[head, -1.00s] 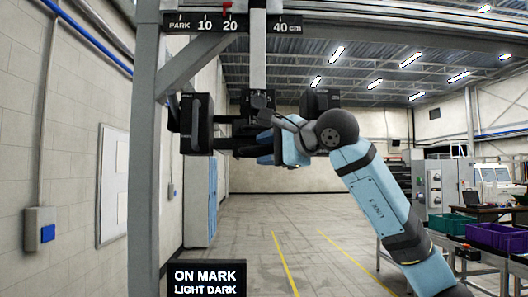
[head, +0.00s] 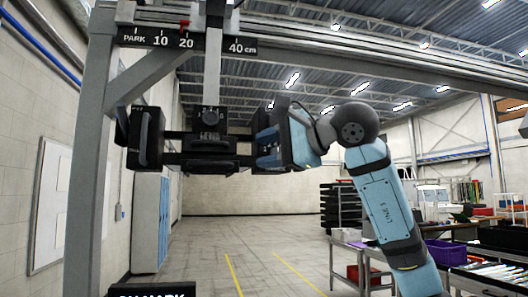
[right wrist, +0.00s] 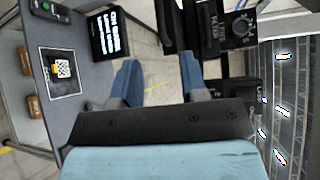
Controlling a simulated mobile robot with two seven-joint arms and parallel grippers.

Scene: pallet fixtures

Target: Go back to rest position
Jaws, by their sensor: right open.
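My right gripper (head: 264,148) is in the middle of the head view, its arm coming up from the lower right. Its blue fingers point left, toward a dark hanging carriage (head: 210,143) on the gantry. In the right wrist view my right gripper (right wrist: 160,78) has its two blue fingers well apart, with floor and no held object between them. Dark carriage parts (right wrist: 208,30) lie beyond the fingertips. I cannot tell the exact gap to them. My left gripper is not in view.
A grey gantry post (head: 92,150) stands at left, with a PARK-to-40 cm scale (head: 190,40) and a red pointer at 20. A black ON MARK sign (right wrist: 108,36) shows in the wrist view. Tables with bins (head: 445,252) are at right. The floor (head: 200,255) behind is clear.

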